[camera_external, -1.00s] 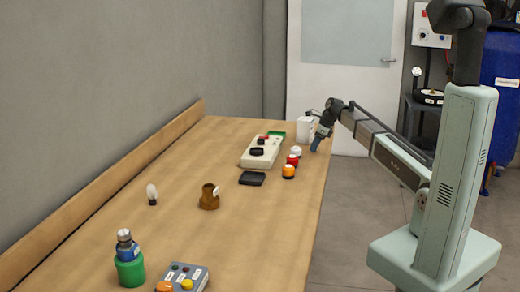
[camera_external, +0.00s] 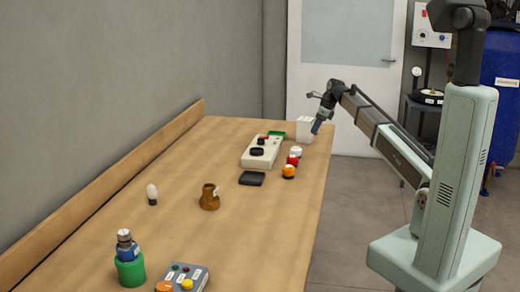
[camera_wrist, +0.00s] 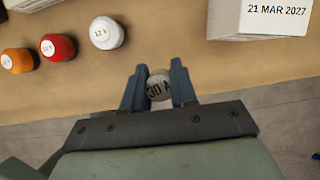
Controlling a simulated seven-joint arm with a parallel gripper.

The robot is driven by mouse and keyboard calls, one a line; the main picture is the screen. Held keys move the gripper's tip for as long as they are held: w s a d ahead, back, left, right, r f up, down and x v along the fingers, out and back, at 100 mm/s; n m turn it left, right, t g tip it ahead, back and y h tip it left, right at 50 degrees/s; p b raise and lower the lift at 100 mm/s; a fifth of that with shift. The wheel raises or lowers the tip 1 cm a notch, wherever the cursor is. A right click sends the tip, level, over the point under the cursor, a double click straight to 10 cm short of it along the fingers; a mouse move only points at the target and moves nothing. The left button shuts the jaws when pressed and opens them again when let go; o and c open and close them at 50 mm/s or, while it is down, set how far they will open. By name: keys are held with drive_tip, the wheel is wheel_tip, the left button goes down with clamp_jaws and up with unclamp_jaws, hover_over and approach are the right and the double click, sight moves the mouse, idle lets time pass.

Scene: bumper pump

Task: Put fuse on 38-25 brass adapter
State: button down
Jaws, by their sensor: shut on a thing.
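My gripper (camera_external: 317,127) is raised near the far right end of the table. In the wrist view my gripper (camera_wrist: 158,78) is shut on a small round pale piece marked "30 A", which looks like the fuse (camera_wrist: 158,88). Most of the fuse's body is hidden behind the jaws. The brown brass adapter (camera_external: 209,199) stands upright on the middle of the table, well away from my gripper and nearer the camera. A small pale tag shows at its side.
A white box (camera_external: 305,129) stands close behind my gripper, marked "21 MAR 2027" in the wrist view. White (camera_wrist: 107,33), red (camera_wrist: 58,47) and orange (camera_wrist: 17,61) round pieces line the right table edge. A beige device (camera_external: 261,152) and black block (camera_external: 252,178) lie beside them.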

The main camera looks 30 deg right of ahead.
drive_tip(key=shift+r, duration=0.9)
drive_tip(key=a+n+g, duration=0.1)
drive_tip(key=a+n, duration=0.2)
drive_tip(key=a, duration=1.5)
wheel_tip(320, 180, up, 8)
drive_tip(key=f+n+g+y, duration=0.1)
drive_tip(key=n+g, duration=0.2)
drive_tip(key=n, duration=0.5)
hover_over(205, 187)
drive_tip(key=d, duration=0.1)
drive_tip(key=shift+d+f, duration=0.15)
drive_tip(key=shift+f, duration=4.35)
drive_tip(key=shift+f, duration=0.15)
drive_tip(key=c, duration=0.9)
unclamp_jaws()
